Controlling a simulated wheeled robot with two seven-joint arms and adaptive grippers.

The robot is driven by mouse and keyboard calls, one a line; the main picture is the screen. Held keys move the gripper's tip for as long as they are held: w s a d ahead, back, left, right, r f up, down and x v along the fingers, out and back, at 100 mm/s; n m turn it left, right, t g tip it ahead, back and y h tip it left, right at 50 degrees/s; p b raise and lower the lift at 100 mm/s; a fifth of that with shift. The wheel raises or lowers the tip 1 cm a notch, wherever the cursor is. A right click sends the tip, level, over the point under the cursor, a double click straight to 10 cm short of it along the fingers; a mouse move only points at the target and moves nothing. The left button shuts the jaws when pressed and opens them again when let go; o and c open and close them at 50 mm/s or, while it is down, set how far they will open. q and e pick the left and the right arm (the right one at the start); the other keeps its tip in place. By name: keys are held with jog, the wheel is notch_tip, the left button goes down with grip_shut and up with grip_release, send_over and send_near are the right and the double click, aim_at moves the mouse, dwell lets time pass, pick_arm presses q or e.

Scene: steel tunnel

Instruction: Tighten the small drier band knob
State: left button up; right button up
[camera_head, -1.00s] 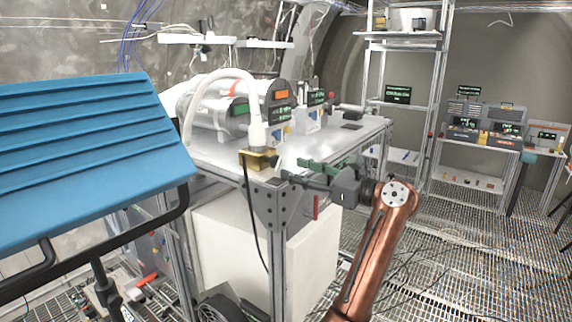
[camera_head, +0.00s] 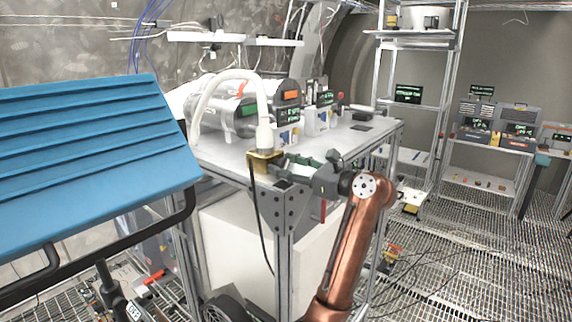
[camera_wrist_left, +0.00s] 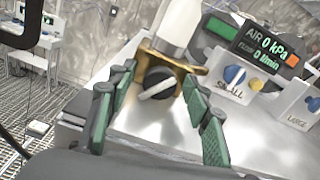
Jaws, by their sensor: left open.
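A black round knob with a white bar across it (camera_wrist_left: 158,86) sits on a brass band or bracket (camera_wrist_left: 180,66) at the foot of a white hose in the left wrist view. In the head view the brass piece (camera_head: 262,165) is at the table's near corner. My left gripper (camera_head: 297,162) is just right of it. The left wrist view shows its green-padded fingers (camera_wrist_left: 157,80) spread open, one on each side of the knob. I cannot tell whether they touch it. My right gripper is not in view.
Small bins marked SMALL (camera_wrist_left: 236,80) and LARGE (camera_wrist_left: 297,108) stand on the metal table (camera_head: 225,157) behind the knob. A blue slatted panel (camera_head: 90,155) fills the left of the head view. A metal rack (camera_head: 415,105) stands at the back right.

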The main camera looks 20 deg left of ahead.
pick_arm(q)
jog(key=c, duration=1.2)
jog(key=shift+o, duration=0.2)
jog(key=m+p, duration=0.2)
jog(key=m, duration=0.1)
jog(key=shift+d+r, duration=0.1)
jog(key=m+p, duration=0.1)
jog(key=m, duration=0.1)
jog(key=shift+m, duration=0.4)
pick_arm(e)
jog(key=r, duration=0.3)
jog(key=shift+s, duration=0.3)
pick_arm(q)
jog(key=o, duration=1.2)
jog(key=shift+w, duration=0.1)
jog(key=shift+c, duration=0.2)
